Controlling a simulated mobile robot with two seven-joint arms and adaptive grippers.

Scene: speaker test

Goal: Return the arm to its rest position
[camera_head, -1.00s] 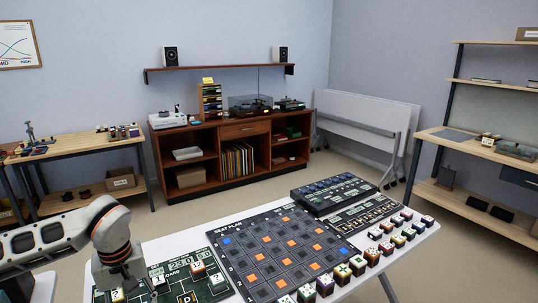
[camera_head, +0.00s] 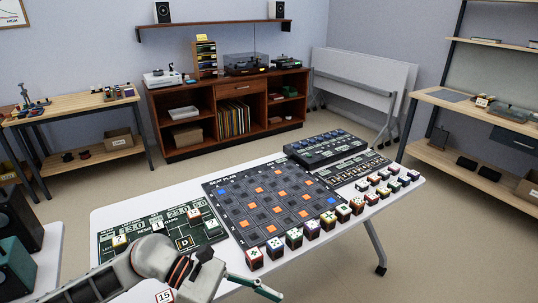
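My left arm (camera_head: 155,262) comes in from the lower left and reaches across the near edge of the white table. Its gripper (camera_head: 262,288) is low in the picture, in front of the row of cubes and apart from them in the picture. One thin greenish finger points right; the other finger is not clear, so I cannot tell whether it is open or shut. A small white face marked 15 (camera_head: 165,296) shows below the arm; whether the gripper touches it is unclear. My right arm and gripper are not in view.
The white table (camera_head: 400,200) holds a dark green board (camera_head: 205,232), a black seat-plan grid (camera_head: 236,215), black consoles (camera_head: 322,150) and rows of small cubes (camera_head: 298,237). Dark boxes (camera_head: 14,262) stand at the left edge. Floor beyond the table is clear.

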